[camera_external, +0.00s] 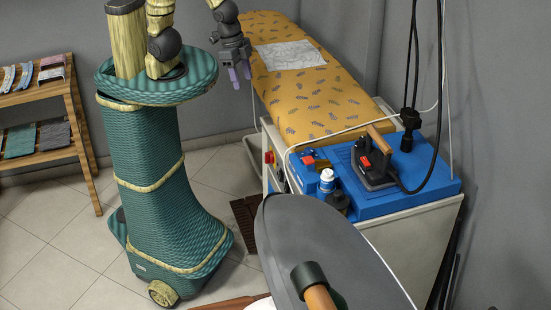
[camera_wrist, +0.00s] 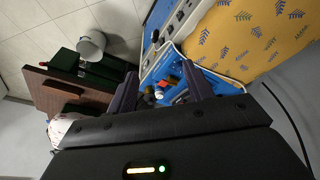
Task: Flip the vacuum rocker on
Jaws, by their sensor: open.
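The ironing station has a white cabinet (camera_external: 415,230) with a blue top (camera_external: 435,172). A small red switch (camera_external: 268,157) shows on the cabinet's left side, and a red-topped part (camera_external: 307,159) sits at the blue top's edge. I cannot tell which is the vacuum rocker. My gripper (camera_external: 240,78) is open and empty, fingers down, left of the board's far end and apart from the switches. In the wrist view, the blue top (camera_wrist: 205,78) lies beyond and between my open fingers (camera_wrist: 159,72). A grey side panel (camera_wrist: 180,18) with small dark fittings runs along the board there.
The yellow padded board (camera_external: 300,95) carries a pale cloth (camera_external: 290,55). An iron (camera_external: 373,160) and a white bottle (camera_external: 327,180) stand on the blue top. Cables (camera_external: 413,70) hang above. A dark grey board (camera_external: 315,250) fills the foreground. Shelves (camera_external: 40,110) stand left.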

